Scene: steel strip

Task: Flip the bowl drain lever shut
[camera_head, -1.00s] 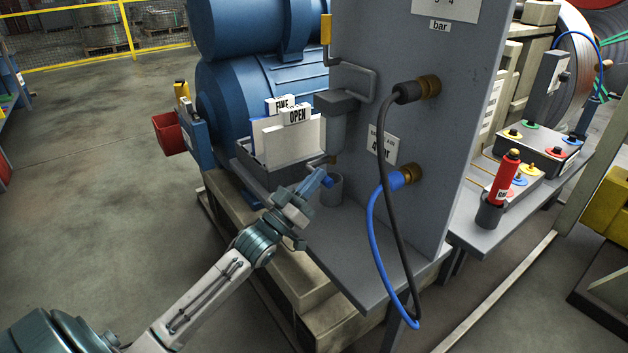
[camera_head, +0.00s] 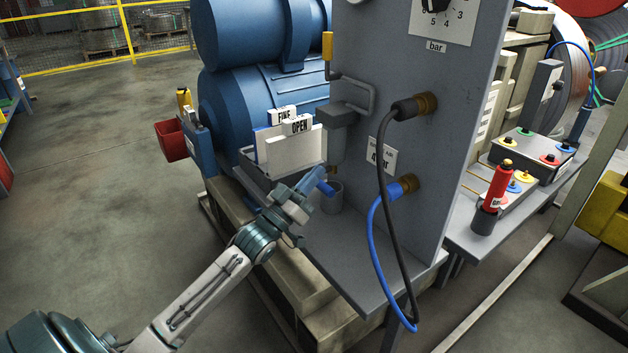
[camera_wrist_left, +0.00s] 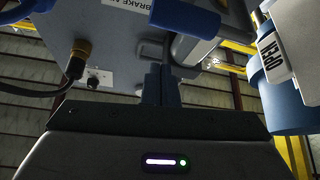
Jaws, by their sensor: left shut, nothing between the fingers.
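The bowl drain lever shows as a small blue handle (camera_head: 326,188) below the grey filter bowl (camera_head: 337,140), just above a grey cup (camera_head: 332,200). My left gripper (camera_head: 314,178) is shut and empty, its blue fingertips close beside the lever's left side. I cannot tell whether they touch. In the left wrist view the shut fingers (camera_wrist_left: 161,84) point up below a blue rounded piece (camera_wrist_left: 186,14), which looks like the lever handle. The lever's pivot is partly hidden. My right gripper is not in view.
The grey panel (camera_head: 425,140) carries a black hose (camera_head: 390,200) and a blue hose (camera_head: 371,235) right of the gripper. White cards marked FINE and OPEN (camera_head: 294,150) stand in a tray behind it. A blue motor (camera_head: 265,100) is farther back.

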